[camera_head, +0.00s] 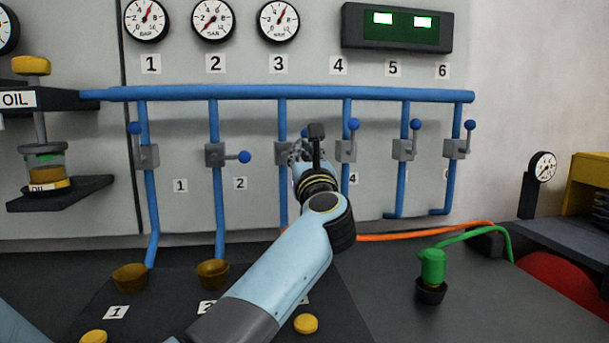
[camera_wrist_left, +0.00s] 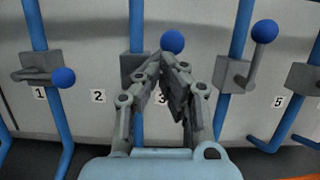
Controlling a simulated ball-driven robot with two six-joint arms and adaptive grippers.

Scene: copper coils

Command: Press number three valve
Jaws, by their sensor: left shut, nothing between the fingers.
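The number three valve is a grey block (camera_head: 281,152) on the third blue pipe, partly hidden by my left gripper (camera_head: 316,142). Its blue ball knob (camera_head: 304,132) shows just left of the gripper. In the left wrist view, the valve block (camera_wrist_left: 132,66) sits behind the fingers, and the blue knob (camera_wrist_left: 172,42) is just beyond the fingertips. My left gripper (camera_wrist_left: 174,62) is shut and empty, with its fingertips together just below the knob in that view. Whether they touch the knob I cannot tell. My right gripper is not in view.
Valve two's lever (camera_head: 245,157) points right, level; valve four's knob (camera_head: 354,124) is up, close to my gripper. A long blue pipe (camera_head: 230,93) runs above.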

